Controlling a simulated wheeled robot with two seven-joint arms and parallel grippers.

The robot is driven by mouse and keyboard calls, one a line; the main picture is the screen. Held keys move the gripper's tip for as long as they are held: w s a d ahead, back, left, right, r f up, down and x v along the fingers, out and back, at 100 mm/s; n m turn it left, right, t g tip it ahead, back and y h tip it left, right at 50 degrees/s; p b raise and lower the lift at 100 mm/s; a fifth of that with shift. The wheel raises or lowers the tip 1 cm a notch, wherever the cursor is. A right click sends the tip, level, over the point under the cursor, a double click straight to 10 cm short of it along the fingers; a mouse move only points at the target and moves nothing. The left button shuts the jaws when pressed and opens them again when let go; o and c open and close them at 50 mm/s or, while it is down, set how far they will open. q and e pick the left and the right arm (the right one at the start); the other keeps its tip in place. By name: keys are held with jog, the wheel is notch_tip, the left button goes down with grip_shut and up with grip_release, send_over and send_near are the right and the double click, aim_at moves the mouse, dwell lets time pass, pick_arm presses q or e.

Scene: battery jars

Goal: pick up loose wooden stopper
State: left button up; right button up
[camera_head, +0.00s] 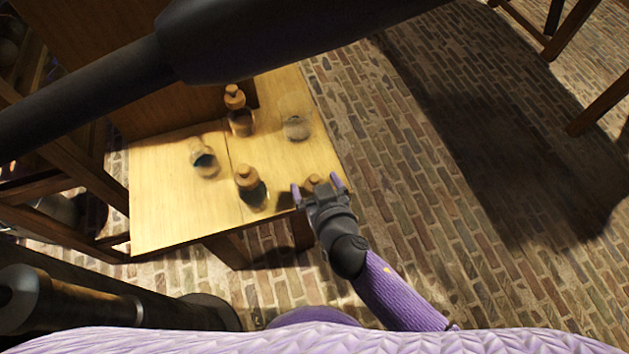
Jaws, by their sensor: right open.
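The loose wooden stopper (314,180) is at the near right edge of the light wooden table (165,215), partly hidden by my right gripper. My right gripper (317,186) is open, with one purple finger on each side of the stopper. Whether the fingers touch it I cannot tell. My left gripper is not in view.
Two glass jars with wooden stoppers stand on the table, one near the front (250,188) and one at the back (239,118). Two jars show no stopper, one at left (205,161) and one at right (297,122). Brick floor (420,220) lies right of the table.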

jog(key=shift+r, duration=0.1)
jog(key=c, duration=1.3)
